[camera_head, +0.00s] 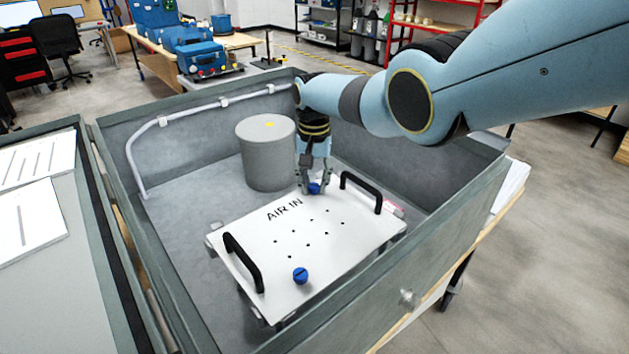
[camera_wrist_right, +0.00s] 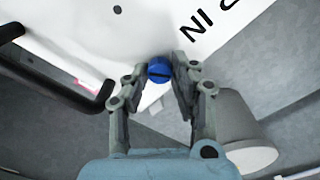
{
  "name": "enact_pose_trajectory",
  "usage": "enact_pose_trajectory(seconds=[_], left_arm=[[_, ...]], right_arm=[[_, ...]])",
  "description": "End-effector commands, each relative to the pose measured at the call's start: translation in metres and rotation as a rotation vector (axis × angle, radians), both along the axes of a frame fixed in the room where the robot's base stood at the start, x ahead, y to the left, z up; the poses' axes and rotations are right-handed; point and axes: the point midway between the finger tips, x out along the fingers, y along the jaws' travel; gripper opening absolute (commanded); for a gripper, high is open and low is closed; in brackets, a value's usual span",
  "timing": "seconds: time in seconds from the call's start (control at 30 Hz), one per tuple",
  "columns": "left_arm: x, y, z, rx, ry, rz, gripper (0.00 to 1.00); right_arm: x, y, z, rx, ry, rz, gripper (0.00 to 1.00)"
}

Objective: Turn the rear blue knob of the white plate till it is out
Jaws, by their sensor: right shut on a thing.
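The white plate (camera_head: 262,237) lies in the grey open box, marked "AIR IN", with a black handle at each side. The rear blue knob (camera_head: 314,188) is at its far edge. My right gripper (camera_head: 315,187) points down there and is shut on this knob. In the right wrist view the knob (camera_wrist_right: 159,70) shows between the fingertips (camera_wrist_right: 160,72), with a dark slot across it. The front blue knob (camera_head: 300,275) sits near the plate's front edge, free. My left gripper is not in view.
A grey cylinder (camera_head: 266,153) stands in the box just left of my right gripper. The black handles (camera_head: 243,262) and (camera_head: 361,192) rise from the plate. The box walls (camera_head: 420,250) surround everything. A pale pipe (camera_head: 135,160) runs along the back left walls.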

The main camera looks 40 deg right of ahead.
Motion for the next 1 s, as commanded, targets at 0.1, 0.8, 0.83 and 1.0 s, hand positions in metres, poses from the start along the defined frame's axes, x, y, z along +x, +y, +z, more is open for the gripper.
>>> enact_pose_trajectory(seconds=[0.1,0.8,0.83,1.0], left_arm=[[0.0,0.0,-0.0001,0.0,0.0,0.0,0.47],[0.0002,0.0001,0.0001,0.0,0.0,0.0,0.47],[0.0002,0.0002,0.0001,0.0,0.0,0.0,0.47],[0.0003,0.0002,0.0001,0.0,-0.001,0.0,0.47]], right_arm=[[-0.0016,0.0013,-0.0022,0.002,0.004,0.109,0.0],[-0.0023,0.0028,-0.0033,0.004,0.006,0.774,0.0],[-0.0023,0.0029,-0.0034,0.003,0.006,0.802,0.0],[-0.0027,0.0033,-0.0036,0.004,0.006,0.964,0.0]])
